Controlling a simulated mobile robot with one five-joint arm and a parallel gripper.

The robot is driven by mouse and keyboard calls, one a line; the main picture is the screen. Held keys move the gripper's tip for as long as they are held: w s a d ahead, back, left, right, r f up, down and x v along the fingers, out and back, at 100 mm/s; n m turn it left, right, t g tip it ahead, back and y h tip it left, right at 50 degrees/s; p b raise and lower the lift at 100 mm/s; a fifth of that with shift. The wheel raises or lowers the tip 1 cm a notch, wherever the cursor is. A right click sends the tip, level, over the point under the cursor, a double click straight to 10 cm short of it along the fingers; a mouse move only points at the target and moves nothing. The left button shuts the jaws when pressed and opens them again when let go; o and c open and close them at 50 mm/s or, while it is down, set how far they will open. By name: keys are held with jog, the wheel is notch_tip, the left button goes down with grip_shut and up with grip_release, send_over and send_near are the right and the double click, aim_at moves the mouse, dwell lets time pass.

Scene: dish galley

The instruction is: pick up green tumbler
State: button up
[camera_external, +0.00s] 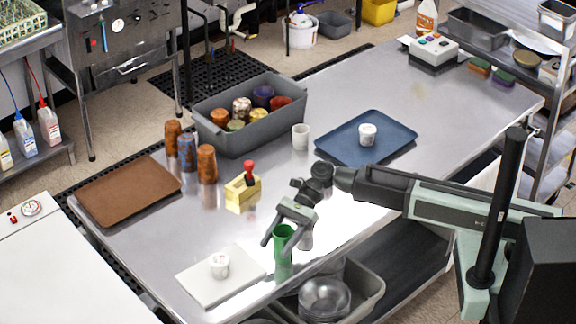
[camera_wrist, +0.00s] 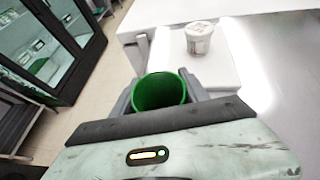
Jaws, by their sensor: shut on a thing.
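The green tumbler (camera_external: 283,239) is upright near the front edge of the steel table. My gripper (camera_external: 284,246) is shut on it, with one finger on each side. In the wrist view the tumbler's open mouth (camera_wrist: 160,92) shows between the grey fingers, and it looks empty. Its lower part is hidden there by my gripper body. In the external view a green reflection shows below it; I cannot tell whether its base touches the table.
A white board (camera_external: 196,276) with a small white tub (camera_external: 220,265) lies left of the tumbler. A yellow block (camera_external: 241,193) with a red knob and several brown and blue tumblers (camera_external: 207,165) stand behind. A grey bin (camera_external: 237,140) holds cups. A blue tray (camera_external: 340,150) lies farther right.

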jog(key=shift+r, duration=0.1)
notch_tip(320, 180, up, 10)
jog(key=p, duration=1)
